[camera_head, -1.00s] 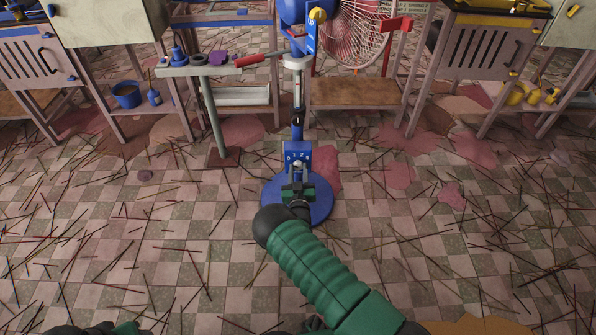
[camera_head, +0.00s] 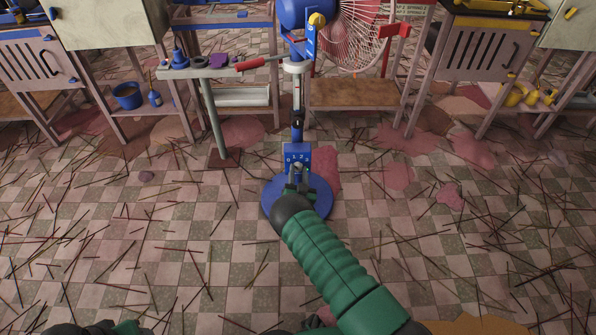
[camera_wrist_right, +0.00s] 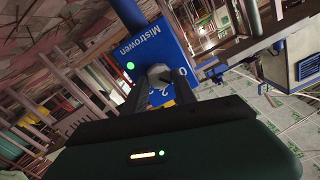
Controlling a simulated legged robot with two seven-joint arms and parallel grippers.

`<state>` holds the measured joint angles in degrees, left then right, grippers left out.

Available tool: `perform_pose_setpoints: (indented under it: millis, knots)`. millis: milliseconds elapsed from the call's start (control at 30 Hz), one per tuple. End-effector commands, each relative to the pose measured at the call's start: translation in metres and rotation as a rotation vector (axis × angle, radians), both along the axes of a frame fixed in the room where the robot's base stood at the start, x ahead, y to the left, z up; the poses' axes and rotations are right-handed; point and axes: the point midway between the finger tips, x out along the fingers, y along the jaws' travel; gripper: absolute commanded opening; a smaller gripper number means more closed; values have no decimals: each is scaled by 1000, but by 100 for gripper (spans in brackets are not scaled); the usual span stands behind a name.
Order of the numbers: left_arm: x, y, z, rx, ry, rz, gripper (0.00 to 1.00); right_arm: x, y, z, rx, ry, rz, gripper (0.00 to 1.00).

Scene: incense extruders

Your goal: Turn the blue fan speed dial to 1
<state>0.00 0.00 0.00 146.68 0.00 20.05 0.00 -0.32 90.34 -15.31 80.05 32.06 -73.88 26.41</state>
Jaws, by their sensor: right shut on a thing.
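The blue fan (camera_head: 300,12) stands on a round blue base (camera_head: 278,198). The small grey dial (camera_wrist_right: 158,74) sits on the panel below the numbers. My right gripper (camera_wrist_right: 162,86) is shut on the dial, one finger on each side. In the head view the right gripper (camera_head: 298,180) partly hides the dial, and its pointing direction is unclear. My left gripper is not clearly seen.
A narrow stand (camera_head: 213,70) with small blue and purple items is left of the fan. Wooden racks and cabinets (camera_head: 485,45) line the back.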

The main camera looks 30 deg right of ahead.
Motion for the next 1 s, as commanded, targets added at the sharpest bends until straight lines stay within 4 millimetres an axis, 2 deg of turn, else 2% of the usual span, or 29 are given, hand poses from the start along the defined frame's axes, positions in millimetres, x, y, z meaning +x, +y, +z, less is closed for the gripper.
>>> perform_pose_setpoints:
  millis: [400,1000]
  knots:
    - [0,0,9,0,0,0,56,-1,-2,-1,196,-118,-3,0]
    - [0,0,9,0,0,0,56,-2,-1,-2,233,-140,-2,0]
